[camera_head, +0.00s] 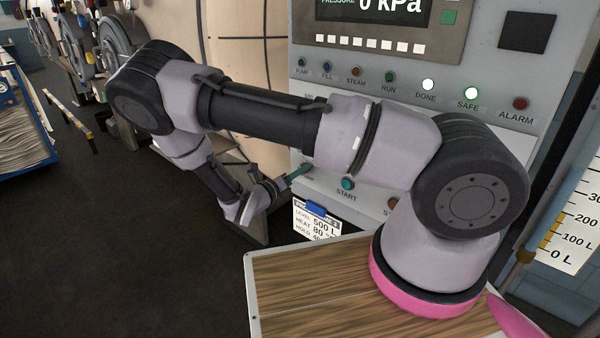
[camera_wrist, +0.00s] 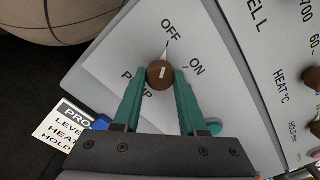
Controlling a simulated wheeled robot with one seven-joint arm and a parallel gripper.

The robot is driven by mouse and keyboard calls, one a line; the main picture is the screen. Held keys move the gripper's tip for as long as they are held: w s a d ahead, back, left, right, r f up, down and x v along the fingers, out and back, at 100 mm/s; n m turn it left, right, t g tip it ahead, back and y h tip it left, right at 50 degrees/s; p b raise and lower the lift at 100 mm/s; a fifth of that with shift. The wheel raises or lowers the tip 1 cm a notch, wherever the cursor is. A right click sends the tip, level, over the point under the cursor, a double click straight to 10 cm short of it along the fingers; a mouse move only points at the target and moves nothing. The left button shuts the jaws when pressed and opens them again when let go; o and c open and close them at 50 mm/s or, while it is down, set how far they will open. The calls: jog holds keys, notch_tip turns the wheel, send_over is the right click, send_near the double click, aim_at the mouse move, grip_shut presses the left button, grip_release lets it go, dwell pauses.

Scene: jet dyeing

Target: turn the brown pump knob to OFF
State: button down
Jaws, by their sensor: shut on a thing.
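The brown pump knob (camera_wrist: 158,77) is on the light grey panel face in the wrist view, with the words OFF, ON and PUMP printed around it. The teal fingers of my gripper (camera_wrist: 163,70) lie on both sides of the knob and are shut on it. A pale mark on the knob and a thin pointed tip above it point up toward OFF, away from ON. In the head view my gripper (camera_head: 299,172) reaches the lower left edge of the control panel (camera_head: 470,88). The knob is hidden there.
A START button (camera_head: 348,184) sits close to the right of my gripper. A white settings card (camera_head: 318,224) hangs below. A large pale vessel (camera_head: 240,60) stands behind the arm. The dark floor at left is open, with a blue cart (camera_head: 22,160) at the edge.

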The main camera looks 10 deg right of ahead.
dwell(0.3)
jog(key=shift+c, duration=2.2)
grip_release()
jog(key=shift+a, duration=0.1)
jog(key=v, duration=1)
jog(key=shift+s+a, duration=0.25)
jog(key=shift+a, duration=0.05)
jog(key=s+d+r+n+g+y, duration=0.1)
jog(key=s+d+r+n+y, duration=0.4)
jog(key=r+n, duration=0.6)
jog(key=s+d+r+n+g+y, duration=0.1)
jog(key=s+d+r+n+y, duration=0.3)
jog(key=r+n, duration=0.7)
jog(key=s+d+r+n+g+y, duration=0.1)
jog(key=s+d+r+n+y, duration=0.4)
jog(key=r+n, duration=0.6)
notch_tip(320, 180, up, 8)
jog(key=s+y, duration=0.1)
jog(key=y, duration=0.1)
jog(key=shift+s+d+n+y, duration=0.3)
jog(key=shift+s+d, duration=0.05)
